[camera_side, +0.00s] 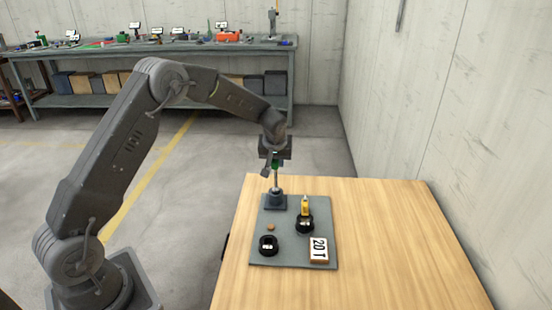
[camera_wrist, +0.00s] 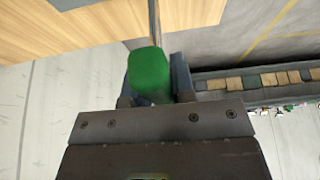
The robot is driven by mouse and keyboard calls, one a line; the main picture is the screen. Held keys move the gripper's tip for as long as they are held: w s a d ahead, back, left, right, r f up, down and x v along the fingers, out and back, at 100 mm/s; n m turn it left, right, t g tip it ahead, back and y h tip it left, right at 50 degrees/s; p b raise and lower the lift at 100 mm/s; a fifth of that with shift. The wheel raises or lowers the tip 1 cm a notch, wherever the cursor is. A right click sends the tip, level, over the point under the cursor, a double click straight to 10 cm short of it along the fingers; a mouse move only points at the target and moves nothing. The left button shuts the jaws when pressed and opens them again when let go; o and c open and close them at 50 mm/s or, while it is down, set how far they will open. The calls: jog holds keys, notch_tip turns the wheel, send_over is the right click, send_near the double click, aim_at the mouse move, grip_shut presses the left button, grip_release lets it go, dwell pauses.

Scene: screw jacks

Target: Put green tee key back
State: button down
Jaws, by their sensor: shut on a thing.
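The green tee key shows its green handle (camera_side: 275,161) between the fingers of my gripper (camera_side: 275,164), which is shut on it. The handle also shows large in the wrist view (camera_wrist: 148,72), with the metal shaft running up from it. In the side view the shaft points down, about upright, and its lower end meets the top of a small blue-grey block (camera_side: 275,203) at the back left of the grey board (camera_side: 290,259). I cannot tell whether the tip is inside the block or just above it.
The wooden table (camera_side: 400,235) is clear to the right.

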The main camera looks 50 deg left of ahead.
jog(key=shift+f, duration=1.55)
jog(key=c, duration=0.9)
grip_release()
jog(key=v, duration=1.2)
jog(key=shift+d+r, duration=0.1)
jog(key=shift+r, duration=0.15)
jog(key=shift+s+d+r, duration=0.15)
jog(key=shift+s+r, duration=0.1)
jog(key=shift+r, duration=0.3)
